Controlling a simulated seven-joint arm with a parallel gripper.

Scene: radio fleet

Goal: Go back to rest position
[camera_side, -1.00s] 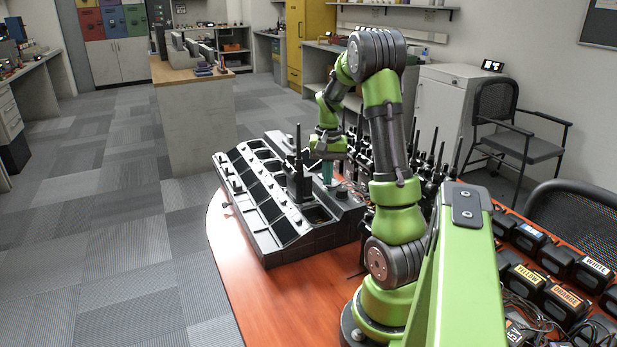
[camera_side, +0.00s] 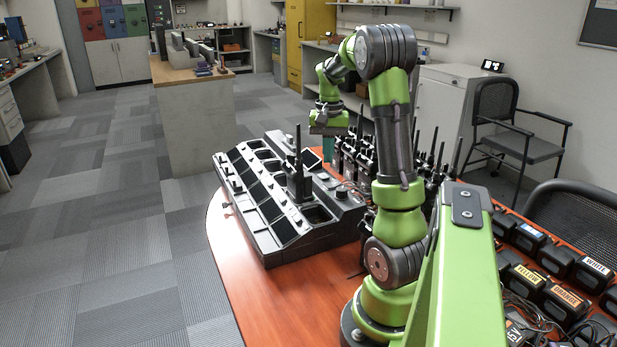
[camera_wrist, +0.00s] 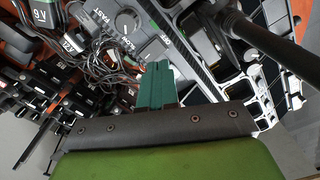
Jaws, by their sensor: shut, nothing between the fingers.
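My gripper (camera_side: 328,149) is raised above the right side of the black charger bank, with its teal fingers pointing down. In the wrist view its teal fingers (camera_wrist: 157,84) are together with nothing between them. The charger bank (camera_side: 285,238) is a long dark unit with two rows of slots on the orange table. One radio (camera_side: 298,170) stands upright in a slot, its antenna pointing up. The wrist view shows the bank's dial (camera_wrist: 127,20) beyond the fingertips, and a dark antenna-like rod crosses the upper right.
Several upright radios (camera_side: 432,165) crowd the table behind and right of my arm. Labelled black battery packs (camera_side: 562,300) and loose cables lie at the right. The orange table's (camera_side: 228,262) front left is clear. A black chair (camera_side: 520,140) stands beyond.

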